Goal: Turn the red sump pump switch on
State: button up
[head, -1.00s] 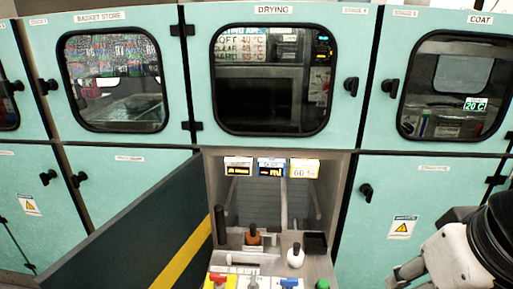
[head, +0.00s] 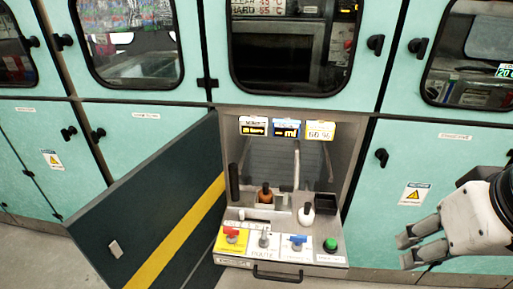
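The red switch (head: 232,234) sits on a yellow plate (head: 229,242) at the left end of the control panel's front row. It looks like a small red lever or knob; its exact position is too small to tell. My gripper (head: 408,251) is at the lower right, well to the right of the panel and apart from it. Its two fingers are spread with a gap between them, and nothing shows between them.
Beside the red switch are a grey toggle (head: 264,239), a blue switch (head: 297,241) and a green button (head: 331,244). An orange-brown bottle (head: 265,194) and a white bottle (head: 306,214) stand behind. An open dark door (head: 150,215) flanks the left; a drawer handle (head: 278,274) is below.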

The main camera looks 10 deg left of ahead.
aim_at(232, 231)
jog(key=i+l+u, duration=0.3)
jog(key=l+u, duration=0.15)
jog(key=l, duration=0.15)
jog(key=u, duration=1.2)
